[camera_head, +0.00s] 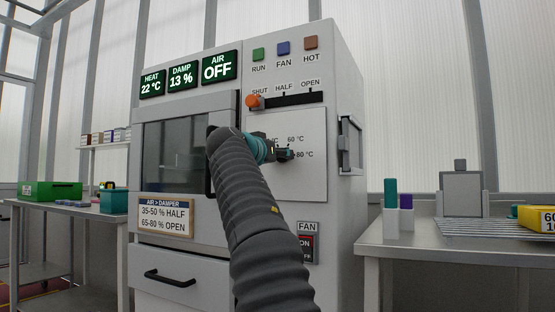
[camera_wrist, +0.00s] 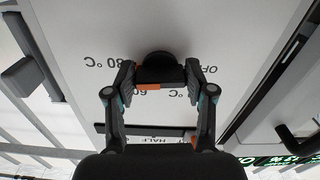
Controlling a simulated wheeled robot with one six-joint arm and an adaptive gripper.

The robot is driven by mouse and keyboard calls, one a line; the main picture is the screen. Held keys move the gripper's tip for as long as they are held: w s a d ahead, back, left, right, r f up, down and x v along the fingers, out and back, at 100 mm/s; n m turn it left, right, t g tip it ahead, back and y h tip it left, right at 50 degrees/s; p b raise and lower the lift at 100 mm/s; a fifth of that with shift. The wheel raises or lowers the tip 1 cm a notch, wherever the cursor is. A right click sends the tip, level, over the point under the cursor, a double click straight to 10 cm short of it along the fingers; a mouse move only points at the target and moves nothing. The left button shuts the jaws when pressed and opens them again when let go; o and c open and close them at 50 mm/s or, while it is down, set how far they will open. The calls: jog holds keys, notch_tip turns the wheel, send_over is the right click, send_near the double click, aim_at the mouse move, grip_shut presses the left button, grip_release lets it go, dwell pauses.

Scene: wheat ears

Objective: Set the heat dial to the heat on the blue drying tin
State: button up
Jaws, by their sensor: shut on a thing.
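The black heat dial (camera_wrist: 158,68) sits on the white panel of the drying cabinet, with temperature marks around it. My gripper (camera_wrist: 160,78) is shut on the dial, one finger on each side. In the wrist view, which is upside down, an orange mark shows on the dial's lower edge, near a partly hidden label; I cannot tell its exact setting. In the head view, my arm hides part of the scale; 60 °C and 80 °C stay readable beside my gripper (camera_head: 279,153). The heat display (camera_head: 152,83) reads 22 °C. I cannot make out a blue drying tin.
The orange damper knob (camera_head: 253,101) is at SHUT above the dial. A FAN switch (camera_head: 306,244) is below. A yellow tin (camera_head: 540,219) is on the right table (camera_head: 420,243). A green box (camera_head: 50,191) and teal container (camera_head: 114,201) are at left.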

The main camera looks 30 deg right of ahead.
jog(key=shift+w+m, duration=0.1)
jog(key=shift+m, duration=0.5)
jog(key=o, duration=1.2)
jog(key=shift+c, duration=0.2)
jog(key=shift+a, duration=0.15)
jog(key=v, duration=1.2)
